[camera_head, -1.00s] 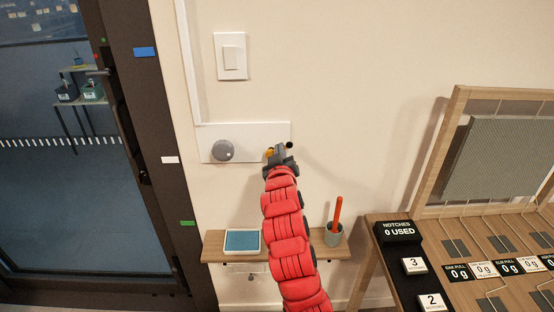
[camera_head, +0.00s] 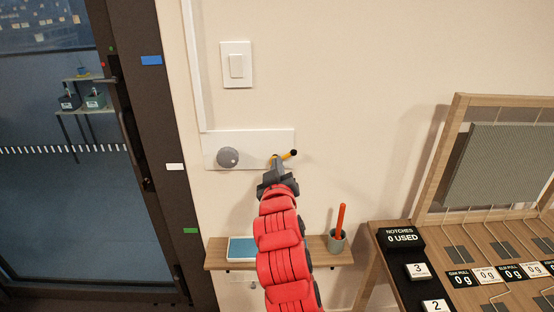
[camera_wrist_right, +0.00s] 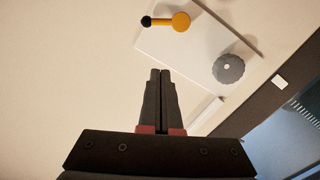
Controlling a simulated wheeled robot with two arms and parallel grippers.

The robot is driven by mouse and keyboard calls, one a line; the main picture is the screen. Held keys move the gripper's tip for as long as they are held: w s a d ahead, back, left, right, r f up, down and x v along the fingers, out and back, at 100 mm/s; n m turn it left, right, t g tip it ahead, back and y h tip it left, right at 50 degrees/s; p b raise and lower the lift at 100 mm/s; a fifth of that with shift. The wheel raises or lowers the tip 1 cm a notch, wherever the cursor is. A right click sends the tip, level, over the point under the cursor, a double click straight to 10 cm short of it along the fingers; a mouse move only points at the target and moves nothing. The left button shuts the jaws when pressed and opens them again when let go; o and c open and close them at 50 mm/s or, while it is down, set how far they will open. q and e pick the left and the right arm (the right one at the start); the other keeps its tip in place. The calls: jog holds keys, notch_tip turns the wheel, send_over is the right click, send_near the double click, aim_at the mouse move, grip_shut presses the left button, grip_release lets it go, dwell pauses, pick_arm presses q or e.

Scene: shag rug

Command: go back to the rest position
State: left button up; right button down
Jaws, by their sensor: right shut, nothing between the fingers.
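My right gripper (camera_head: 276,165) is at the end of my red-sleeved arm, in front of the lower edge of a white wall plate (camera_head: 250,141). In the right wrist view my right gripper (camera_wrist_right: 160,75) has its two dark fingers together with nothing between them. The plate carries a grey round knob (camera_head: 228,157) and a yellow lever with a black ball end (camera_head: 292,153). In the right wrist view the yellow lever (camera_wrist_right: 181,21) and the grey knob (camera_wrist_right: 228,68) are apart from the fingertips. My left gripper is not in view.
A shelf (camera_head: 310,254) below holds a blue-topped tray (camera_head: 242,249) and a grey cup (camera_head: 336,241) with an orange stick. A light switch (camera_head: 237,65) is above the plate. A glass door (camera_head: 45,190) is on the left. A wooden bench (camera_head: 490,240) with labelled blocks is on the right.

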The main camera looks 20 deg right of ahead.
jog(key=shift+s+a, duration=0.2)
jog(key=shift+s, duration=0.4)
